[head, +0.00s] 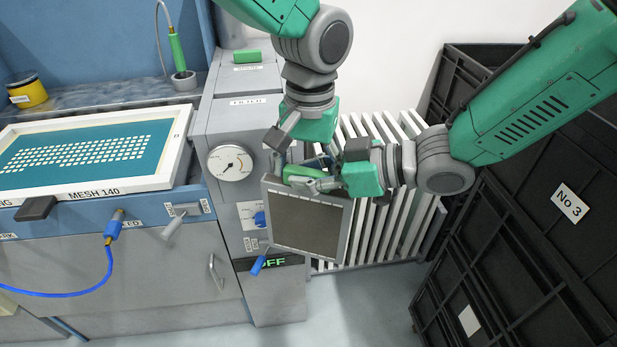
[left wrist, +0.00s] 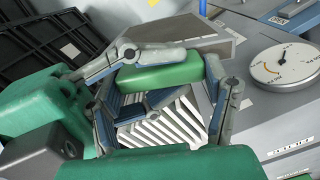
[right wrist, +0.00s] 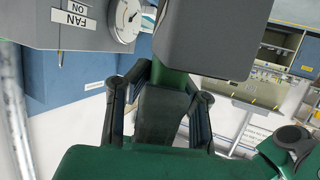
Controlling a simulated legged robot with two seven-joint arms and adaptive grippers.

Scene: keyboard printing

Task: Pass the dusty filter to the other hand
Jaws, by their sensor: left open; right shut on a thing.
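The dusty filter (head: 308,222) is a grey-framed panel with a dull brown face, held tilted in the air in front of the grey cabinet. My right gripper (head: 318,183) is shut on it near its top edge. My left gripper (head: 288,157) comes down from above at the same edge, open. In the left wrist view its fingers spread either side of a green block (left wrist: 155,76), apparently the filter's handle, with the grey filter body (left wrist: 190,42) beyond. The right wrist view shows my right fingers close up; their exact grip is hard to make out.
The grey cabinet (head: 225,130) with a dial gauge (head: 230,163) stands just left of the filter. A white slatted rack (head: 405,225) is behind it. Black crates (head: 510,270) stand at the right. A printing screen (head: 90,150) lies at the left.

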